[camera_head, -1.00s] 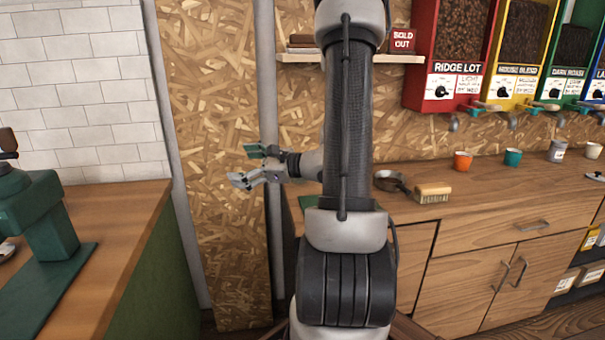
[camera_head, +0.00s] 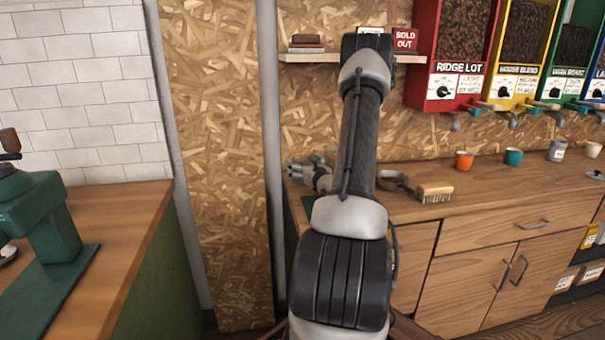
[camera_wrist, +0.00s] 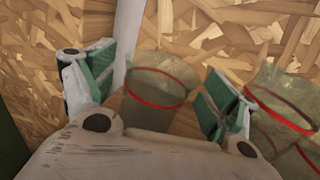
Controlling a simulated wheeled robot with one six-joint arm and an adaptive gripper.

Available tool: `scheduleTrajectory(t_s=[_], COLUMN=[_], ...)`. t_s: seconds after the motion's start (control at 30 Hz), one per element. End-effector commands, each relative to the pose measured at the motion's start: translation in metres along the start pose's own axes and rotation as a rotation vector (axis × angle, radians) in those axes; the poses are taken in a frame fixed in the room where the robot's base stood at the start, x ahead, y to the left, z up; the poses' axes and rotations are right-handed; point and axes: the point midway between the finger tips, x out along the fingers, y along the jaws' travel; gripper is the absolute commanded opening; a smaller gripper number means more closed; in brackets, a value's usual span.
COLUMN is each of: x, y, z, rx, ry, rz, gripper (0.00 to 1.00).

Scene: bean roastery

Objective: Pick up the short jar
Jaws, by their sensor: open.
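A clear glass jar with a red band (camera_wrist: 160,88) stands between the two fingers of my gripper (camera_wrist: 158,78) in the wrist view. A second red-banded glass jar (camera_wrist: 283,98) shows at the right, just outside the right finger. Another red band shows at the lower right edge, cut off by the frame. I cannot tell for sure which jar is the short one. In the head view my gripper (camera_head: 303,169) is over the counter's left end, and my arm hides most of the jars.
A dark metal pan-like item (camera_head: 393,181) and a wooden brush (camera_head: 435,193) lie on the counter (camera_head: 480,205) right of my arm. An orange cup (camera_head: 463,160) and a teal cup (camera_head: 513,157) stand farther right. The chipboard wall (camera_head: 220,150) is close behind my gripper.

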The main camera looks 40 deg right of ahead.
Motion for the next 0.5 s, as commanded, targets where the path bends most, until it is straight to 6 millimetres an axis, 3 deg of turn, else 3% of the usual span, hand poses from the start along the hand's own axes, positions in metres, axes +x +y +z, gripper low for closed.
scheduleTrajectory(t_s=[0.27, 0.5], x=[0.0035, 0.0033], y=[0.0002, 0.0003], z=[0.0000, 0.0000], rx=[0.000, 0.000], ry=[0.001, 0.001], rz=[0.001, 0.001], gripper=[0.85, 0.41])
